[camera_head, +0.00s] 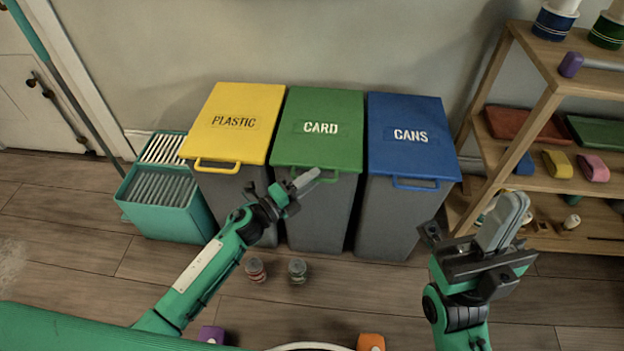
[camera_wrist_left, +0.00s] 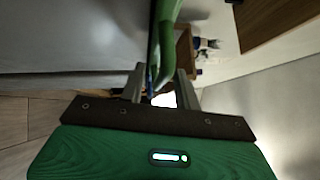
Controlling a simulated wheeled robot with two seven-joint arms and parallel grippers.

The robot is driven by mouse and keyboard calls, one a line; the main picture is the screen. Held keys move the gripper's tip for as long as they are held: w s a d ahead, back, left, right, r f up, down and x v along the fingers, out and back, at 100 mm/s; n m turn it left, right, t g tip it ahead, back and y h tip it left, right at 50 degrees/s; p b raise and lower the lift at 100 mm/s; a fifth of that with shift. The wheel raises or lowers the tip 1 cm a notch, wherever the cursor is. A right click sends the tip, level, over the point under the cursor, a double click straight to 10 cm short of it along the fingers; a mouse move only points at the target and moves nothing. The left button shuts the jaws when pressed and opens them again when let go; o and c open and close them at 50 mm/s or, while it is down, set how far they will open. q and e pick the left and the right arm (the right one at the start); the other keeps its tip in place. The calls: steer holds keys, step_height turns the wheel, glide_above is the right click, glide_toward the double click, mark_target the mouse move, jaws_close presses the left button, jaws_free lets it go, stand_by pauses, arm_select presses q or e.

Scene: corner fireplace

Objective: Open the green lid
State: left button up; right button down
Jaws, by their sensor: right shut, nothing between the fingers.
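The green lid (camera_head: 318,128) marked CARD lies closed on the middle grey bin (camera_head: 312,217). Its green handle (camera_head: 285,170) sticks out at the front edge. My left gripper (camera_head: 305,180) is at this handle. In the left wrist view the green handle (camera_wrist_left: 163,40) passes between the two fingers, which stand apart with gaps beside it, so the gripper (camera_wrist_left: 162,85) looks open around it. The fingers hide part of the handle in the head view. My right gripper (camera_head: 506,218) is shut and empty, in front of the shelf and right of the bins.
The yellow PLASTIC lid (camera_head: 236,105) and blue CANS lid (camera_head: 410,120) are closed on either side. A teal slatted box (camera_head: 165,205) stands at left. A wooden shelf (camera_head: 550,100) is at right.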

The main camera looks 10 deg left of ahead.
arm_select(q)
steer(key=shift+w+d, duration=0.3)
steer(key=shift+d, duration=0.05)
steer(key=shift+c, duration=0.2)
jaws_close()
steer(key=shift+r+p, duration=0.25)
steer(key=shift+p, duration=0.1)
